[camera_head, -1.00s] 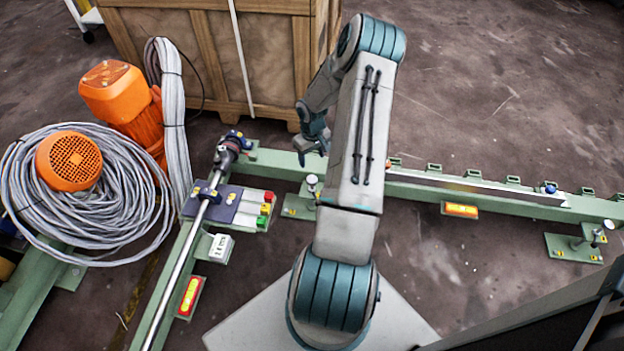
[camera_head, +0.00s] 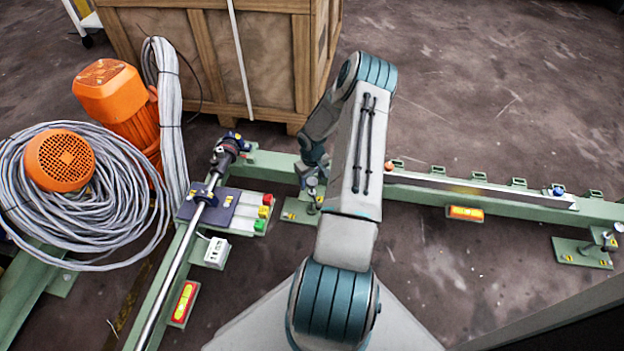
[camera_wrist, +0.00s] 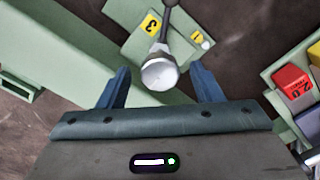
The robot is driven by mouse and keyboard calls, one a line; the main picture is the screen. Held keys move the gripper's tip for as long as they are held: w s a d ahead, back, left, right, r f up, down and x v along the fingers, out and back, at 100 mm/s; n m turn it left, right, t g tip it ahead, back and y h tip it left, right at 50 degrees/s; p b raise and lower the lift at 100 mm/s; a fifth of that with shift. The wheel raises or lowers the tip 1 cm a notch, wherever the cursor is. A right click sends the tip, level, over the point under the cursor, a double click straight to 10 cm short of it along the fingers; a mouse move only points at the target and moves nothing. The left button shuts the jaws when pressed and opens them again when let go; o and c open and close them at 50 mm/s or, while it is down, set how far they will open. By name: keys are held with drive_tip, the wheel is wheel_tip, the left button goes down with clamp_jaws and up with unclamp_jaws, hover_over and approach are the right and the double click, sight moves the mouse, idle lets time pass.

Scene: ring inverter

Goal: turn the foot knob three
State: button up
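Foot knob three is a silver round-topped knob (camera_wrist: 159,73) on a post above a green foot plate (camera_wrist: 135,38). A yellow label with a 3 is on that plate. In the head view the knob (camera_head: 312,183) shows just left of my forearm, partly covered by my gripper (camera_head: 313,172). In the wrist view my gripper (camera_wrist: 160,82) is open, with a blue finger on each side of the knob and visible gaps between. I cannot tell how far the fingertips are above or around the knob.
The green frame beam (camera_head: 485,196) runs beside the knob. A wooden crate (camera_head: 270,60) is behind. Orange motors (camera_head: 60,161) and coiled cable (camera_head: 100,230) lie at left. Another foot (camera_head: 590,250) is at far right.

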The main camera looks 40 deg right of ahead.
drive_tip(key=c, duration=0.9)
drive_tip(key=shift+c, duration=0.2)
drive_tip(key=shift+m, duration=0.3)
drive_tip(key=m, duration=0.2)
drive_tip(key=shift+m, duration=0.4)
drive_tip(key=m, duration=0.4)
drive_tip(key=shift+m, duration=0.3)
drive_tip(key=m, duration=1.3)
drive_tip(key=shift+p, duration=0.4)
drive_tip(key=shift+m, duration=0.3)
